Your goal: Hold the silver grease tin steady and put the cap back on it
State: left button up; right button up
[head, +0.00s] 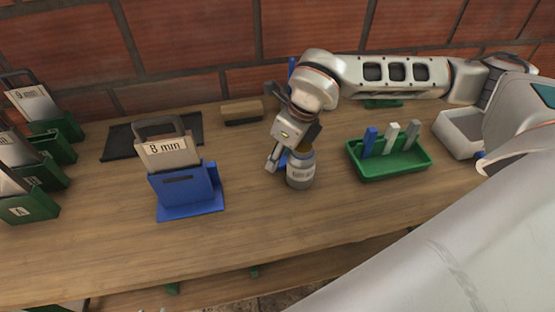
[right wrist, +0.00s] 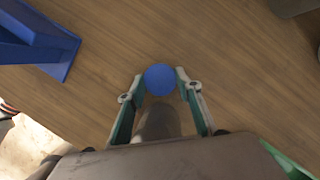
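A bit of blue also shows by the fingers in the head view. Whether the disc touches the bench or the tin is unclear. My left gripper is not in view.
A blue holder (head: 184,190) with an 8 mm plate (head: 167,152) stands left of the tin. A green tray (head: 392,168) with several upright pieces is on the right, beside a pale open box (head: 459,132). A brush-like block (head: 242,112) lies behind. The front bench is clear.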

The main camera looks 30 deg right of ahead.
jog(key=shift+r, duration=0.1)
notch_tip(320, 180, up, 20)
jog(key=shift+p, duration=0.35)
dwell(0.5)
dwell(0.4)
